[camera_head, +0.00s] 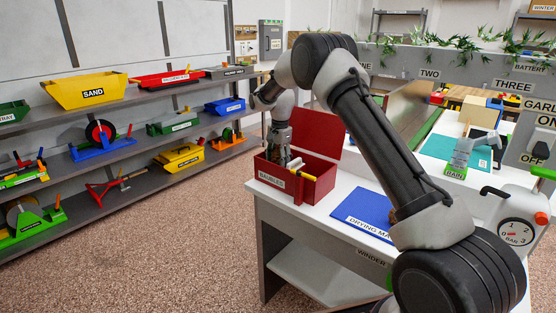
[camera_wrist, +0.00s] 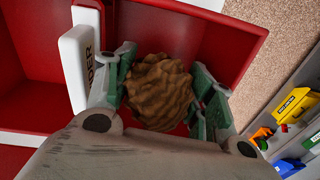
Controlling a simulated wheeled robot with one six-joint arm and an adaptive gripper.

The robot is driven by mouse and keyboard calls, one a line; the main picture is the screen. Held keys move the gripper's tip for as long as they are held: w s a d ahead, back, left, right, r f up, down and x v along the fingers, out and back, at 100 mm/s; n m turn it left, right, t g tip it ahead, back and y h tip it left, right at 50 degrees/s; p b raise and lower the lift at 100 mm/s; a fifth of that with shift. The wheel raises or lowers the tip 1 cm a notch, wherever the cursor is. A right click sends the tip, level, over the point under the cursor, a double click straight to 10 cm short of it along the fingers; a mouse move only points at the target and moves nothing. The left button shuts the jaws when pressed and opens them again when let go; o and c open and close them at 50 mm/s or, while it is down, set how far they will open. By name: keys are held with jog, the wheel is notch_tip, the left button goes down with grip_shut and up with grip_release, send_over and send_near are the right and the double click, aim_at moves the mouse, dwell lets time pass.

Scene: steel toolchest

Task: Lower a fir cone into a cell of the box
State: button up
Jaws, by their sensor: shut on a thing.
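A brown, ridged fir cone (camera_wrist: 158,92) is between the green-padded fingers of my gripper (camera_wrist: 163,72), which is shut on it. The red box (camera_head: 325,186) stands open on the white worktop, its lid (camera_head: 317,133) raised behind. My gripper (camera_head: 279,158) points down at the box's left part. In the wrist view the cone is over a red cell (camera_wrist: 185,32), right of a white divider (camera_wrist: 77,70) lettered partly "DER". The gripper hides the cell floor below; I cannot tell how deep the cone hangs. In the head view the cone is not clearly visible.
A blue drying mat (camera_head: 366,210) lies right of the box on the worktop. Grey shelves (camera_head: 135,174) with labelled bins and toys stand at the left. A pressure gauge (camera_head: 516,232) is at the right. Speckled floor is open between shelves and worktop.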

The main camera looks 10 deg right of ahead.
jog(key=shift+f, duration=2.45)
dwell(1.0)
jog(key=o, duration=1)
